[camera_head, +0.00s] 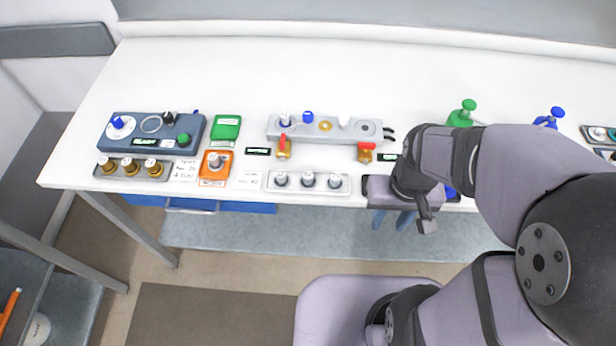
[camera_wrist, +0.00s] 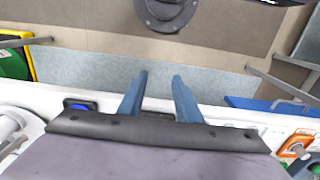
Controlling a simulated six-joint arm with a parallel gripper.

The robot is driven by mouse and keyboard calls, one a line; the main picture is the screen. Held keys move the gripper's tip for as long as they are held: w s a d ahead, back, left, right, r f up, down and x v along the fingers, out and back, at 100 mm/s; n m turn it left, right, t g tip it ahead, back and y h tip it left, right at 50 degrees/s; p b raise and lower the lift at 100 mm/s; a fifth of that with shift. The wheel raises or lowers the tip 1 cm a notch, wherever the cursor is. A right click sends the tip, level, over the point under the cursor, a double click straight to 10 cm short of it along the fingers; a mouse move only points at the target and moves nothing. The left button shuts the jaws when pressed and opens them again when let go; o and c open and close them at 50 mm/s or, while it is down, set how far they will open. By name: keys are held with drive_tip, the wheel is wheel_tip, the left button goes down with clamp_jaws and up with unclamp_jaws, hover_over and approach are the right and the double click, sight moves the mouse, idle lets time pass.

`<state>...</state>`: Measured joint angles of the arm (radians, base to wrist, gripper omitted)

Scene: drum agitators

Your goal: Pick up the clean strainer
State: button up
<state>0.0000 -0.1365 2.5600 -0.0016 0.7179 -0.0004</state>
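My gripper (camera_head: 391,219) is over the table's front edge in the head view, fingers pointing out past it. In the wrist view my gripper (camera_wrist: 160,76) shows two blue fingers apart with nothing between them. No piece is clearly readable as the clean strainer. Candidates are several grey metal pieces with pale tops in a white tray (camera_head: 268,186), left of my gripper. A similar piece (camera_head: 215,160) stands on an orange block (camera_head: 205,181). Several brass-coloured pieces (camera_head: 129,166) with pale tops stand in a grey tray (camera_head: 165,172) farther left.
A blue-grey unit (camera_head: 190,124) and a green pad (camera_head: 227,126) are at left. Green (camera_head: 461,117) and blue (camera_head: 547,120) pump bottles stand at right. The table's back is clear.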

drive_tip(key=shift+o, duration=1.2)
drive_tip(key=shift+n, duration=0.7)
drive_tip(key=w+a+r, duration=0.1)
drive_tip(key=w+a, duration=0.1)
drive_tip(key=w+a+r, duration=0.1)
drive_tip(key=w+a, duration=0.1)
drive_tip(key=w+a+r, duration=0.1)
drive_tip(key=w+a, duration=0.1)
drive_tip(key=w, duration=0.1)
drive_tip(key=shift+a+r, duration=0.35)
drive_tip(key=shift+a, duration=0.05)
wheel_tip(320, 180, up, 4)
drive_tip(key=n, duration=0.2)
hover_over(308, 176)
drive_tip(key=shift+w+a+f+p, duration=0.15)
drive_tip(key=shift+a+p, duration=0.05)
drive_tip(key=shift+p, duration=0.2)
drive_tip(key=shift+d+f+p, duration=0.15)
drive_tip(key=shift+f+p, duration=0.45)
drive_tip(key=shift+f, duration=1.25)
drive_tip(key=shift+d+f+p, duration=0.1)
drive_tip(key=shift+f+p, duration=0.45)
drive_tip(key=shift+f, duration=1.25)
clamp_jaws()
